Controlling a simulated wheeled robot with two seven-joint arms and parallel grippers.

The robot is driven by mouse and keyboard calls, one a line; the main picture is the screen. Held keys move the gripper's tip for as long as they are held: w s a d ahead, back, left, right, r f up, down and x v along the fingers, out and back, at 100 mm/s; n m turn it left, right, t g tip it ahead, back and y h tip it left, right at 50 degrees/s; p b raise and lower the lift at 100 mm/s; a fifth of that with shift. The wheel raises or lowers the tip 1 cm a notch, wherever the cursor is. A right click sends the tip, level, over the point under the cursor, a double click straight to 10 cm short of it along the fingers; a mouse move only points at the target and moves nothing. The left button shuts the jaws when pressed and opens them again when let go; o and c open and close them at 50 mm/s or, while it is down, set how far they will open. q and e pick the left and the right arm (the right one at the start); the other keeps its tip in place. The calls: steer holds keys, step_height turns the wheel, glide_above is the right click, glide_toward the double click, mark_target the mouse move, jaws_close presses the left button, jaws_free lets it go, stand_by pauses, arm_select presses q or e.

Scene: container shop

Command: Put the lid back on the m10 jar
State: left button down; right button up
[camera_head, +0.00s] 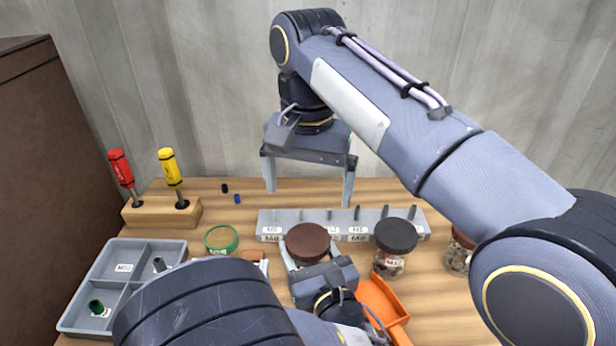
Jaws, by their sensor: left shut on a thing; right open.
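A round brown lid (308,240) sits between the fingers of my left gripper (307,257), which is shut on it. Whether a jar stands under the lid is hidden. My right gripper (309,188) is open and empty, its fingers pointing down behind the grey rack. A clear jar with a black lid (395,236) stands right of the brown lid; its label is too small to read surely. Another jar (457,255) is partly hidden by my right arm. I cannot tell which jar is the M10 one.
A grey labelled rack (270,219) with upright pegs runs behind the jars. An orange tray (394,294) lies close right of my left gripper. A green ring (221,239), a grey divided bin (147,247) and a wooden screwdriver block (152,212) stand left.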

steer(key=shift+r, duration=0.55)
arm_select(q)
steer(key=shift+c, duration=1.4)
jaws_free()
steer(key=shift+s, duration=0.1)
steer(key=v, duration=0.7)
steer(key=shift+s+d, duration=0.15)
steer(key=shift+s, duration=0.15)
arm_select(e)
steer(key=shift+f, duration=0.25)
